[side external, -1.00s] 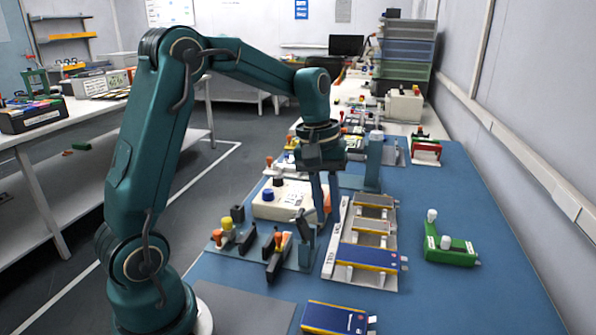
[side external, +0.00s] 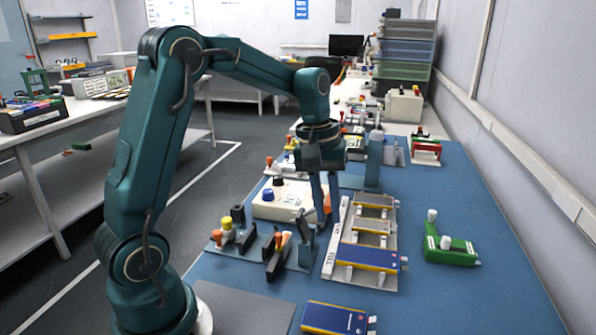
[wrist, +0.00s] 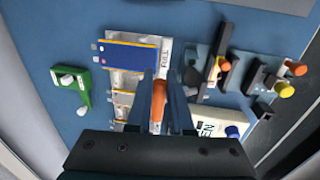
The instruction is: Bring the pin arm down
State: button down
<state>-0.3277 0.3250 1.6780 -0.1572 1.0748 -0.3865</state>
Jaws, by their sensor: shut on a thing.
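My gripper (side external: 325,215) points down beside the white tray, with its fingers close together. In the wrist view, the fingers (wrist: 165,108) are shut on an orange handle (wrist: 158,100). This appears to be the handle of the pin arm, whose far end is hidden by the fingers and gripper body. A bit of the orange handle (side external: 327,203) also shows between the fingers in the side view. A dark upright piece (side external: 306,234) stands just left of the fingers on the blue-grey fixture plate (side external: 298,261); I cannot tell whether it joins the handle.
The white tray (side external: 336,240) holds a blue pouch cell (side external: 366,257) and grey pieces. Another blue cell (side external: 335,318) lies in front. A white box with knobs (side external: 280,200), orange- and yellow-knobbed clamps (side external: 228,233) and a green tool (side external: 450,251) stand around. The mat's right side is mostly clear.

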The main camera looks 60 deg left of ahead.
jog(key=shift+s+a+r+t+h, duration=0.25)
jog(key=shift+s+a+t+h, duration=0.3)
jog(key=shift+a+t, duration=0.05)
jog(key=shift+s+a+r+t+h, duration=0.2)
jog(key=shift+s+a+t+h, duration=0.35)
jog(key=shift+t, duration=0.05)
jog(key=s+a+f+t+h, duration=0.1)
jog(key=s+a+f, duration=0.2)
jog(key=s+a, duration=0.2)
jog(key=shift+s+a, duration=0.4)
jog(key=shift+s, duration=0.1)
jog(key=shift+a+f, duration=0.1)
jog(key=shift+f, duration=0.05)
jog(key=c, duration=0.9)
grip_release()
jog(key=shift+s, duration=0.1)
jog(key=shift+o, duration=0.5)
